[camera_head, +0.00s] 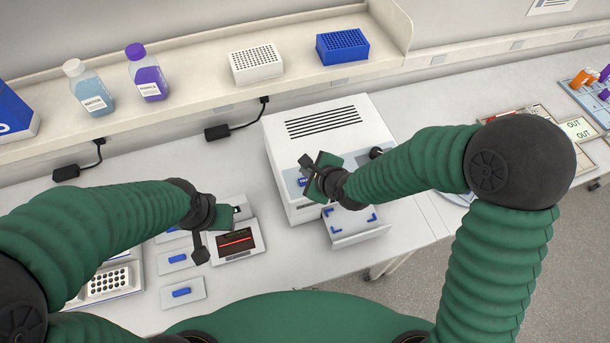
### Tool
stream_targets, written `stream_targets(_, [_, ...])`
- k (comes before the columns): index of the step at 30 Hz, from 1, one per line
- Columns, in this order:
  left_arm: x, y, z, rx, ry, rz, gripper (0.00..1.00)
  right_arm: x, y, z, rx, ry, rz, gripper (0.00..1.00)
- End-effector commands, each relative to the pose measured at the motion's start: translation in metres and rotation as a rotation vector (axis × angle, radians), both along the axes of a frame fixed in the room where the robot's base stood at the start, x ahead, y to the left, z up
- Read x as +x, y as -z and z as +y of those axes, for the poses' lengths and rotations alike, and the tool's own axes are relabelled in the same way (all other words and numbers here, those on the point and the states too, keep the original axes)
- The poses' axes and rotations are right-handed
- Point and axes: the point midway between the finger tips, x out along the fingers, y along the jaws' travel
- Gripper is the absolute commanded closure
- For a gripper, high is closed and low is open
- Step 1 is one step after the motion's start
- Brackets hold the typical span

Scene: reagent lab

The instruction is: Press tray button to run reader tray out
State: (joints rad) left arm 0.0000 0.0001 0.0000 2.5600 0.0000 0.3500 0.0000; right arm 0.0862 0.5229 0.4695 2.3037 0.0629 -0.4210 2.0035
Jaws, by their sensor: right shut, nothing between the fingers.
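The plate reader (330,110) is a white box with a slotted top, standing at the centre of the bench. Its tray (352,236), with blue corner marks, sticks out at the front and looks empty. A blue tray button (301,182) shows on the front panel, partly hidden by my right gripper. My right gripper (309,170) is shut and empty, close in front of the panel by the button; I cannot tell if it touches. My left gripper (208,245) hangs over the bench beside a small device with a red display (236,242); its jaw opening is unclear.
A shelf (200,90) at the back holds bottles (147,72), a white rack (256,64) and a blue rack (342,47). Blue-handled plates (182,292) and a well plate (108,284) lie at the left. A dark knob (376,153) is right of my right gripper.

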Motion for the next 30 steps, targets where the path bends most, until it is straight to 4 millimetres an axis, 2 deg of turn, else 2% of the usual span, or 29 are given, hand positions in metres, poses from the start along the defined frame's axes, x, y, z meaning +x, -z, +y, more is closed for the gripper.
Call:
stream_targets(1, [0.0,-0.01,0.0,0.0,0.0,0.0,0.64,0.0,-0.011,0.0,0.0,0.001,0.001,1.0])
stream_targets(7, [0.0,-0.027,0.0,0.0,0.0,0.0,0.64,0.0,-0.029,-0.001,0.001,0.003,0.001,1.0])
stream_targets(30, [0.0,-0.025,0.0,0.0,0.0,0.0,0.64,0.0,-0.027,-0.001,-0.002,0.0,0.0,1.0])
